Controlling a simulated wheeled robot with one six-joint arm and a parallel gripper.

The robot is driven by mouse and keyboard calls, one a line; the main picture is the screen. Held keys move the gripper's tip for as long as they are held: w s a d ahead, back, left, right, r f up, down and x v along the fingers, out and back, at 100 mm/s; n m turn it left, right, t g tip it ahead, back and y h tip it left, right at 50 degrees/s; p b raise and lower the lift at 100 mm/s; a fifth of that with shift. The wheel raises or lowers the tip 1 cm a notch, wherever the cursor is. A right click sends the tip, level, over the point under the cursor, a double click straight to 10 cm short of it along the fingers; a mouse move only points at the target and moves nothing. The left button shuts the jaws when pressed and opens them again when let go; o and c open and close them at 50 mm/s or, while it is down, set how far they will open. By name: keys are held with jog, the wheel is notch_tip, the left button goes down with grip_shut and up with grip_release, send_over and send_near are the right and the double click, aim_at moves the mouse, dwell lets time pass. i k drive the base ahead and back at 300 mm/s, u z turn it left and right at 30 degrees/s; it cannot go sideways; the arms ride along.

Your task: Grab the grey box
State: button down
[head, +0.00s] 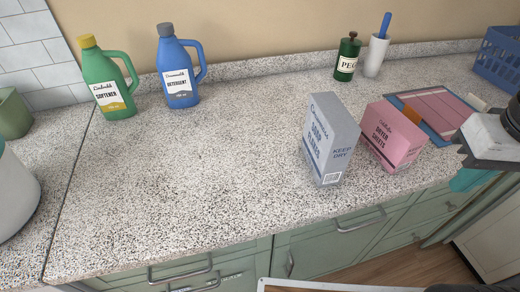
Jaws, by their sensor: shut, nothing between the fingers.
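The grey box (329,140), a light grey carton labelled soap flakes and "keep dry", stands upright on the speckled counter right of the middle. Its front and right side show. My gripper (468,181) is at the right edge of the view, by the counter's front edge and well to the right of the grey box. It is shut and empty, apart from the box. Part of my arm is cut off by the frame.
A pink dryer sheets box (393,136) stands close right of the grey box, before a blue-edged tray (408,101). The counter's left-middle is clear.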

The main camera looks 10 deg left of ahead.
aim_at(330, 135)
jog(key=z, duration=0.75)
jog(key=k, duration=1.25)
jog(key=z, duration=0.1)
jog(key=i, duration=0.45)
jog(key=z, duration=0.1)
